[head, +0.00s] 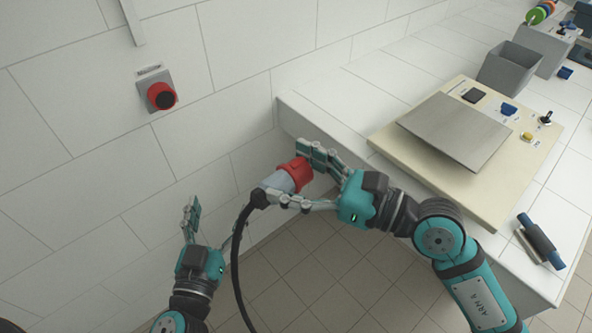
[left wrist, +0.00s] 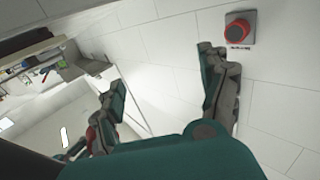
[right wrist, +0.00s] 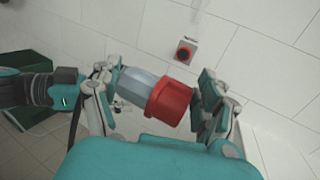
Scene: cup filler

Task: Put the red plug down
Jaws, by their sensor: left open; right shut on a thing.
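The red plug (head: 297,170) has a red front collar, a grey-blue body and a black cable (head: 238,255) that hangs down towards the floor. My right gripper (head: 291,174) is shut on the plug and holds it in the air, left of the counter's end. In the right wrist view, the plug (right wrist: 168,101) lies across between the two fingers. My left gripper (head: 214,222) is open and empty, lower and to the left of the plug. It also shows open in the left wrist view (left wrist: 162,80).
A red wall socket (head: 160,97) is on the tiled wall at upper left. The white counter (head: 350,105) bears a beige board (head: 478,195) with a grey metal plate (head: 455,132), a grey bin (head: 510,67) and a blue-handled tool (head: 541,240). Bare counter lies behind the board.

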